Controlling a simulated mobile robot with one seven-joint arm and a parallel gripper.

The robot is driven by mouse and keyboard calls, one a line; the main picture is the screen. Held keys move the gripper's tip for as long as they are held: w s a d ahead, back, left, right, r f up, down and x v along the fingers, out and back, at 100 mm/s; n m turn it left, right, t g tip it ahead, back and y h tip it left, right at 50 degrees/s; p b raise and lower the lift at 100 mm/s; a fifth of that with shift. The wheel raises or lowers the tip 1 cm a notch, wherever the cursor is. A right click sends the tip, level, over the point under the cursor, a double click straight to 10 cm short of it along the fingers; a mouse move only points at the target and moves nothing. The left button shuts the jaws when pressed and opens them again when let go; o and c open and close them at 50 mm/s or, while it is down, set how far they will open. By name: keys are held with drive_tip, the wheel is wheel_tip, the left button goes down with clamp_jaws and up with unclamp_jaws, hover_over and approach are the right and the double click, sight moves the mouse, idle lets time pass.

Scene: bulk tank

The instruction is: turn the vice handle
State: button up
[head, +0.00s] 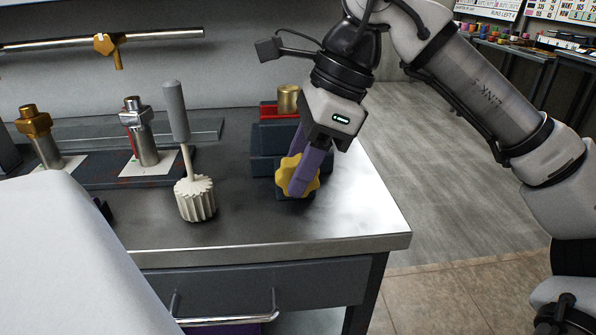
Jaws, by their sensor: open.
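The vice (262,165) is a dark blue-grey block on the right part of the metal bench top. Its handle (285,175) is a yellow lobed knob on the front face. My gripper (301,188) points down at the knob, with its purple fingers at the knob's right side and front. The jaws are open. The fingers overlap the knob in the picture, and I cannot tell whether they touch it. Part of the knob and the vice's right side are hidden behind the fingers and wrist. A brass cylinder (288,99) sits in the red-lined top of the vice.
A cream ribbed tool with a grey handle (195,195) stands left of the vice. Metal posts (145,140) stand on a dark plate (95,170) further left. A rail with a yellow clamp (105,44) runs above. The bench's front edge (270,248) is near; floor lies right.

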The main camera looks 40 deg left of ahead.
drive_tip(key=shift+s+a+f, duration=0.1)
drive_tip(key=shift+s+f, duration=0.05)
drive_tip(key=shift+f, duration=0.2)
drive_tip(key=shift+c, duration=0.5)
clamp_jaws()
drive_tip(key=shift+w+f+g+y, duration=0.1)
drive_tip(key=shift+w+g+y, duration=0.1)
drive_tip(key=shift+g+y, duration=0.65)
drive_tip(key=shift+w+d+g+y+b, duration=0.1)
drive_tip(key=shift+d+g+y+b, duration=0.15)
drive_tip(key=shift+g+y+b, duration=0.75)
drive_tip(key=shift+g+p, duration=0.25)
drive_tip(key=shift+p, duration=0.1)
drive_tip(key=shift+o, duration=0.5)
unclamp_jaws()
